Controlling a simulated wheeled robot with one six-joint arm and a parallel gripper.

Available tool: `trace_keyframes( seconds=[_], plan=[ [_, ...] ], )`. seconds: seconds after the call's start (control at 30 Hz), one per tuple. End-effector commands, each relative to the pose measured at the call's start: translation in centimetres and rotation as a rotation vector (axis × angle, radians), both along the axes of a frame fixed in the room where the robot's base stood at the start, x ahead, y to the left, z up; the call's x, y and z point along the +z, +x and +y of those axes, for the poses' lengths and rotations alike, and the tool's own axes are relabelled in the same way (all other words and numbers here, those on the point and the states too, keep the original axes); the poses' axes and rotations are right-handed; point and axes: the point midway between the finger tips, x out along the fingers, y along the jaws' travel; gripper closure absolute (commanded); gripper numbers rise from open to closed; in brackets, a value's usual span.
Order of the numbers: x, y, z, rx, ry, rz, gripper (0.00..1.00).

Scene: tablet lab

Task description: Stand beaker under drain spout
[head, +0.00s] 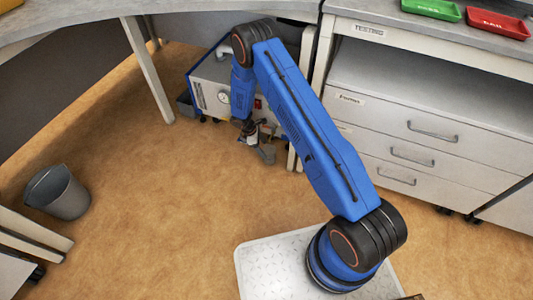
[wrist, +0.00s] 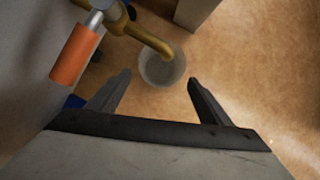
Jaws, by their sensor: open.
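The beaker (wrist: 162,72), a pale grey round vessel, shows in the wrist view from above, just beyond my fingertips, standing apparently on the brown floor. The brass drain spout (wrist: 150,40) curves down, and its end overlaps the beaker's far rim in this view. An orange valve handle (wrist: 76,55) sits to its left. My gripper (wrist: 160,78) is open, one finger on each side of the near end of the beaker's outline, with nothing between them. In the head view my gripper (head: 259,146) is low in front of the grey machine (head: 211,92).
The machine has a round gauge and stands beneath a bench. A white drawer cabinet (head: 430,120) stands to its right, with green (head: 431,8) and red (head: 497,22) trays on top. A grey bin (head: 60,191) stands at left. The floor between is clear.

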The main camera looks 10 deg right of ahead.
Motion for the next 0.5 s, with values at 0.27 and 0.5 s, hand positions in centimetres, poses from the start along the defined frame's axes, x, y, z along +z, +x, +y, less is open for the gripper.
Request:
trace_keyframes(
  seconds=[0.27, 0.5],
  plan=[
    [3.1, 0.3, 1.3, 0.0, 0.0, 0.0, 0.27],
    [3.6, 0.3, 1.5, 0.0, -0.001, 0.001, 0.27]
  ],
)
